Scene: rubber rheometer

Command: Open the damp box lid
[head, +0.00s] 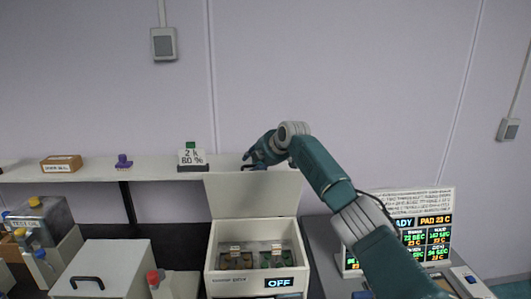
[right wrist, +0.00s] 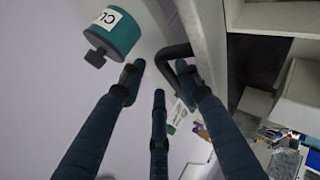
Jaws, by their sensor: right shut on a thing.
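The damp box (head: 209,260) is the white box in the middle of the head view, with an OFF display on its front. Its lid (head: 250,200) stands raised at the back, so the inside with small dark and green items shows. My right gripper (head: 256,160) is at the lid's top edge, shut on the black lid handle (head: 254,168). In the right wrist view the handle (right wrist: 174,54) lies between the fingers of my right gripper (right wrist: 156,85), beside the pale lid edge (right wrist: 205,50). My left gripper is not in view.
A wall shelf (head: 90,172) behind holds a brown box (head: 61,163), a purple item (head: 124,162) and a sign (head: 192,157). A closed white box (head: 120,268) with a black handle stands at left. A screen (head: 425,240) stands at right, behind my right arm.

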